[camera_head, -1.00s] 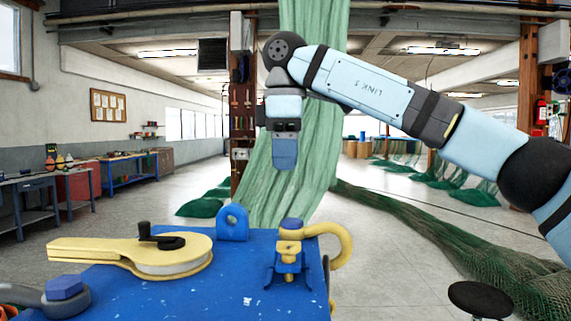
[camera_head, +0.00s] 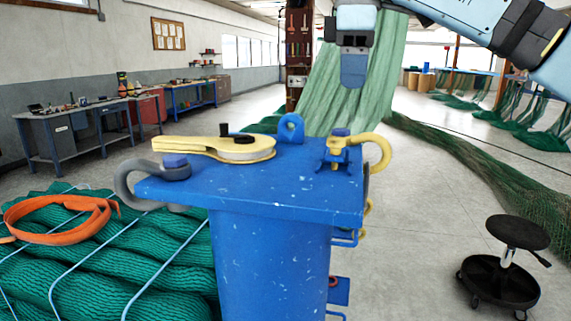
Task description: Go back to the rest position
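My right gripper (camera_head: 353,70) hangs at the top of the head view, pointing down, with blue fingers. It is clear of the blue stand and apart from everything on it. I see the fingers edge-on, so I cannot tell whether they are open or shut; nothing shows below them. The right arm comes in from the upper right. My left gripper is not in view.
A blue stand (camera_head: 270,200) carries a yellow pulley block (camera_head: 215,148), a yellow shackle (camera_head: 376,148) and a grey shackle (camera_head: 135,185). Green netting with an orange strap (camera_head: 62,238) lies left. A black stool (camera_head: 517,233) stands right.

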